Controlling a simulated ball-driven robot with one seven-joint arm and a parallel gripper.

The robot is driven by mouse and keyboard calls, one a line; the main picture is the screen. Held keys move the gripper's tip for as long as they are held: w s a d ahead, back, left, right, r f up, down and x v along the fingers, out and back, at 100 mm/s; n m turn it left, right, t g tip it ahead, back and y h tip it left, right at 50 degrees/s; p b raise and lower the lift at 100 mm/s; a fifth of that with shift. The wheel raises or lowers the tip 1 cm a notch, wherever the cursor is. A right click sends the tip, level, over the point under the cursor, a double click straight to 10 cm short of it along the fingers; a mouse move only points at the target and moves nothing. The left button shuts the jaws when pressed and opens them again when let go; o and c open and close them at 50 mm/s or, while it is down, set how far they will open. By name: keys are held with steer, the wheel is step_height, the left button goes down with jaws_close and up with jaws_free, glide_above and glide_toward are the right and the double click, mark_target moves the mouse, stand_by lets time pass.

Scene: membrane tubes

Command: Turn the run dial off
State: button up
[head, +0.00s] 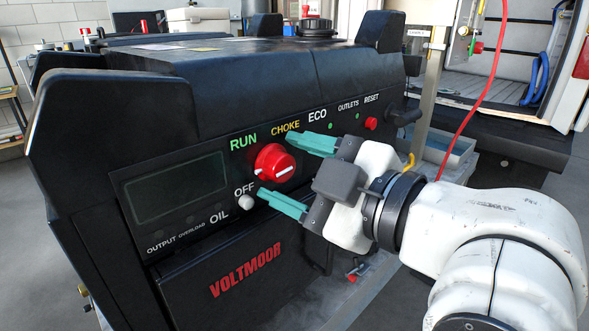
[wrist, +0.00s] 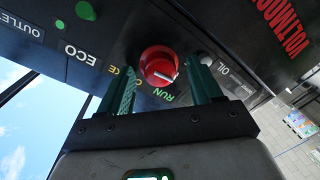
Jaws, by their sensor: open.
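The run dial (head: 275,162) is a red round knob with a white line across its face, on the generator's dark front panel. RUN, CHOKE and OFF labels surround it. My gripper (head: 277,166) is open, with one teal finger above right of the dial and one below left. In the wrist view the dial (wrist: 158,65) shows between and just beyond the fingertips. No contact is visible. The right finger partly hides the OFF label there.
A white knob (head: 246,202) by the OIL label sits close to the lower finger. A red RESET button (head: 371,123) and a dark display (head: 176,187) are on the same panel. A red cable (head: 489,84) hangs at the right, behind my arm.

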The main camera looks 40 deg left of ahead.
steer(key=shift+d, duration=0.1)
steer(key=d, duration=1)
steer(key=shift+s+d+r, duration=0.15)
steer(key=shift+d+r, duration=0.15)
steer(key=shift+r, duration=0.1)
steer(key=w+d+f+m+t+h+p, duration=0.45)
steer(key=w+d+f+m, duration=0.25)
steer(key=d+f+m, duration=0.4)
steer(key=s+d+f+m+t+h+p, duration=0.1)
steer(key=d+f+m+h, duration=0.2)
steer(key=f, duration=0.4)
steer(key=s+d+f+m+h+p, duration=0.1)
steer(key=d+f+m+h, duration=0.15)
steer(key=d+f, duration=0.4)
steer(key=s+d+f+m+g+h+p, duration=0.2)
steer(key=s+d+f+m+h, duration=0.1)
steer(key=s+d+f+m, duration=0.2)
steer(key=s+d+f+m+g+h+p, duration=0.2)
steer(key=s+d+f, duration=0.7)
steer(key=s+d, duration=0.5)
steer(key=s+m+g+h, duration=0.1)
steer(key=s+m+h, duration=0.1)
steer(key=s+m, duration=0.1)
steer(key=shift+s+d+f+m, duration=0.15)
steer(key=shift+d+m, duration=0.1)
steer(key=shift+m, duration=0.1)
